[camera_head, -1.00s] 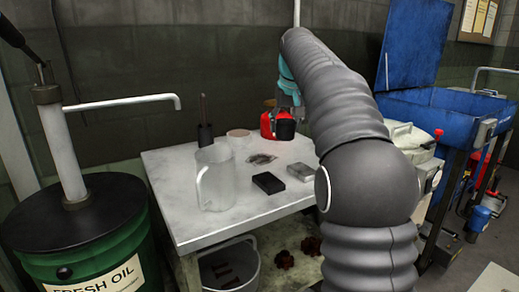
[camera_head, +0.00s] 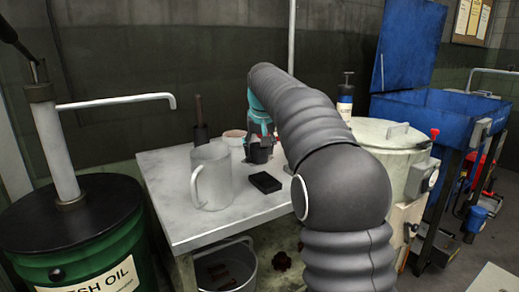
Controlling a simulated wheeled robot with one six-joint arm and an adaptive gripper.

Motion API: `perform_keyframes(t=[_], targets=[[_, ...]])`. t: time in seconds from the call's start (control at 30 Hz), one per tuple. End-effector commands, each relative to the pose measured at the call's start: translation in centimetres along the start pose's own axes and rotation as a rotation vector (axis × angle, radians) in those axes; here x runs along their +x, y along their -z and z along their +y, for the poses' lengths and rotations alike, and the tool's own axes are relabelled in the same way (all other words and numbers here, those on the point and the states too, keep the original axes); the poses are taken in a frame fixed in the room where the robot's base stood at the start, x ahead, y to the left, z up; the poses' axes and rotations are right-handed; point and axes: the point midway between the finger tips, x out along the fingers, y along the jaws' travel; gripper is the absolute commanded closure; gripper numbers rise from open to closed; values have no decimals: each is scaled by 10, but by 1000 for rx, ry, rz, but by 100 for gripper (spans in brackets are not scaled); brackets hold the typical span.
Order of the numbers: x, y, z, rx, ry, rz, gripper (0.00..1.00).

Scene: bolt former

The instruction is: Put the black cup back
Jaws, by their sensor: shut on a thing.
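My gripper (camera_head: 258,140) is at the back of the white table (camera_head: 185,222), low near its surface. It is shut on a small dark thing (camera_head: 260,156), which seems to be the black cup; dark fingers and dark cup are hard to tell apart. I cannot tell whether the cup touches the table. A separate narrow dark holder (camera_head: 201,133) with a brown stick in it stands upright to the left.
A large pale mug (camera_head: 212,180) stands at the front left of the table. A flat black block (camera_head: 265,182) lies right of it. A small pale bowl (camera_head: 234,137) is just left of my gripper. A green oil drum (camera_head: 85,245) stands left; a lidded pale pot (camera_head: 395,150) stands right.

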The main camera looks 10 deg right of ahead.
Motion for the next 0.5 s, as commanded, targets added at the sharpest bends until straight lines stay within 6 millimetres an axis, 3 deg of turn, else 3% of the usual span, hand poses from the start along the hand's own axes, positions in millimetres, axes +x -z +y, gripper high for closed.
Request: perform_keyframes(t=[0.2, 0.23, 0.3, 0.33, 0.5], targets=[[3, -1, 0, 0, 0, 0, 75], [3, -1, 0, 0, 0, 0, 38], [2, -1, 0, 0, 0, 0, 21], [2, -1, 0, 0, 0, 0, 16], [2, -1, 0, 0, 0, 0, 16]])
